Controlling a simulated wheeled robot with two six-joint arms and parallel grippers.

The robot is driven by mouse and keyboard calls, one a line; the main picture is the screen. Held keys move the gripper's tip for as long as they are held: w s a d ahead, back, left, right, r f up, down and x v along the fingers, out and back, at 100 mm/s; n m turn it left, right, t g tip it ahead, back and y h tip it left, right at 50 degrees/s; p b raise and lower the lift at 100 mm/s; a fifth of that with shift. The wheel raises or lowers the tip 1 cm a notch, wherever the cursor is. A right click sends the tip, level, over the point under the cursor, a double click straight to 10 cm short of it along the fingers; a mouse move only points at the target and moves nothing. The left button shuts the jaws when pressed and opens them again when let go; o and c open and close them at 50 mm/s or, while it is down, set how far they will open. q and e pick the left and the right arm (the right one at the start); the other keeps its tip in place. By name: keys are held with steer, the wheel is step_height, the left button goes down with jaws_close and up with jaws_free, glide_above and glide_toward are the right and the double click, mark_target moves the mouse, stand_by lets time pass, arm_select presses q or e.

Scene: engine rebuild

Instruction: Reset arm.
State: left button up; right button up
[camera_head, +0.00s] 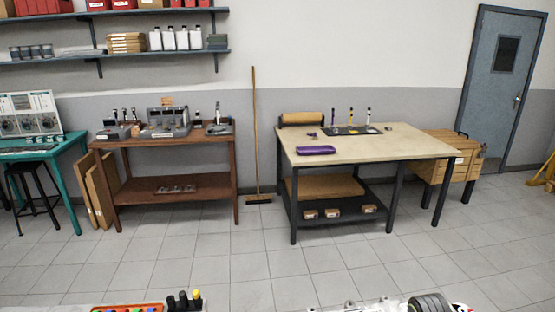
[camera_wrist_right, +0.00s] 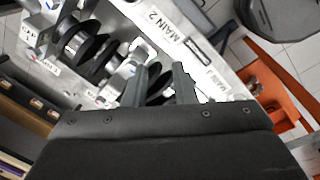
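In the right wrist view my right gripper (camera_wrist_right: 161,77) points at a light metal engine block (camera_wrist_right: 213,50) with labels, one reading "MAIN 2". Its two fingers are parted, and dark and silver crankshaft parts (camera_wrist_right: 100,58) show beyond and between them. I see nothing clearly clamped, and cannot tell whether the fingertips touch the block. In the head view neither gripper shows. Only the top of a metal engine part (camera_head: 350,305) with dark rings (camera_head: 428,303) shows at the bottom edge.
An orange tray (camera_wrist_right: 275,75) lies beside the block in the wrist view. In the head view, colored pieces and dark cylinders (camera_head: 184,301) show at the bottom edge. Beyond open tiled floor stand a beige-topped workbench (camera_head: 400,143), a brown bench (camera_head: 125,187) and a broom (camera_head: 255,140).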

steer(key=s+r+m+t+h, duration=0.15)
steer(key=s+m, duration=1.05)
steer(key=s, duration=1.4)
step_height(320, 180, down, 29)
steer(key=d+b, duration=0.1)
steer(key=b, duration=0.3)
steer(key=s+a+f+g+y+b, duration=0.1)
steer(key=s+f+b, duration=0.2)
steer(key=s+f, duration=1.2)
step_height(320, 180, down, 4)
steer(key=shift+s+a+f+b, duration=0.15)
steer(key=shift+s+a+b, duration=0.05)
steer(key=shift+s+b, duration=0.15)
